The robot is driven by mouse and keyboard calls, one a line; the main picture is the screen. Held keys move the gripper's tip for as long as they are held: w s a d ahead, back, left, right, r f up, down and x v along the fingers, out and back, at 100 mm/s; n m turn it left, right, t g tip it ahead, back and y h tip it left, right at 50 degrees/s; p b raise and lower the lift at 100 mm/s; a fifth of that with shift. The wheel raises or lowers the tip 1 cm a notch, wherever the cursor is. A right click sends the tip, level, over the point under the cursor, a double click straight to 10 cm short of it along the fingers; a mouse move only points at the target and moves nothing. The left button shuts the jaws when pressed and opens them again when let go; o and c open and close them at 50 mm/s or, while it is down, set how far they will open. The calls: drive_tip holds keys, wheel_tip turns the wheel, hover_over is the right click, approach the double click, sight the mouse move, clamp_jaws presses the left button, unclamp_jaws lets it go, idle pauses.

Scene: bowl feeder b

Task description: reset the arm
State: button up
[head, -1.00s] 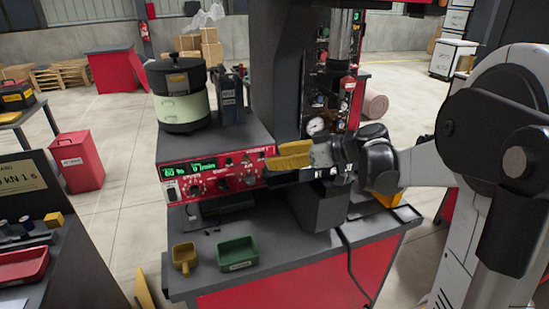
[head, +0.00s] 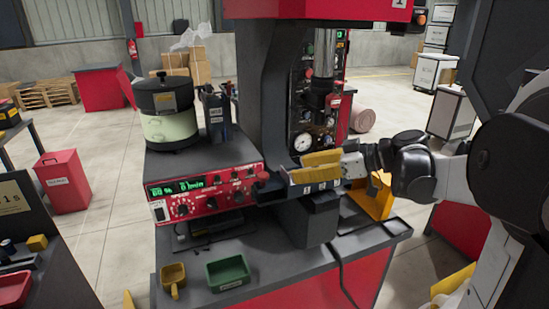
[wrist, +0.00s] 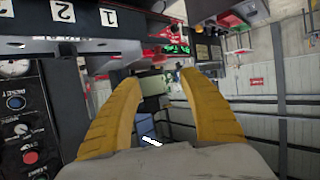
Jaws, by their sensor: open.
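My gripper (head: 297,168) has two yellow fingers and is open and empty. In the head view it points left, in front of the press column (head: 262,100) and to the right of the red control panel (head: 205,192) with its green display. In the wrist view both fingers (wrist: 161,82) are spread wide with nothing between them. Beyond them the red panel with green digits (wrist: 172,50) shows upside down, and plates marked 1 and 2 (wrist: 85,14) lie at the upper left.
A bowl feeder (head: 169,125) stands on the grey box at the left. A yellow scoop (head: 173,280) and a green tray (head: 228,272) rest on the front of the bench. A gauge panel (head: 301,143) is behind my gripper. Open floor (head: 110,210) lies left of the bench.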

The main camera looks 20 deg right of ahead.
drive_tip(key=s+a+f+m+g+h, duration=0.2)
drive_tip(key=s+a+f, duration=0.15)
drive_tip(key=a, duration=0.25)
drive_tip(key=s+a+f+m+g+h, duration=0.1)
drive_tip(key=s+a+f+m+h, duration=0.1)
drive_tip(key=s+a, duration=0.3)
drive_tip(key=s+a+f+m+h, duration=0.2)
drive_tip(key=s+f+m+h, duration=0.2)
drive_tip(key=s, duration=0.5)
drive_tip(key=shift+s+a+f+m+h, duration=0.2)
drive_tip(key=shift+s+f+m+h, duration=0.15)
drive_tip(key=shift+f+h, duration=0.3)
